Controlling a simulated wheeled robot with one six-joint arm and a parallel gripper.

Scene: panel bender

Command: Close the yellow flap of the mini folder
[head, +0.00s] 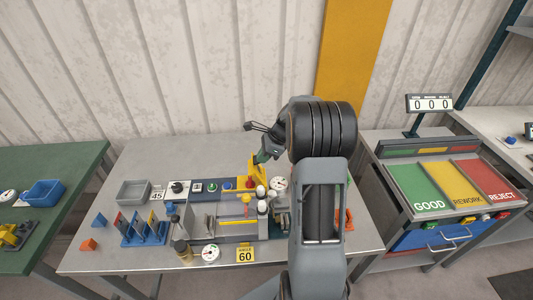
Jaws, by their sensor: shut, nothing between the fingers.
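The mini folder (236,228) sits on the grey table among small fittings. My arm comes in from the right and hides part of the folder's right side.
A yellow "60" sign (245,254) stands at the front edge. A blue rack (143,238) and a grey bin (133,192) are to the left. Knobs and white-topped posts crowd around the folder. A sorting stand (436,220) is at the right.

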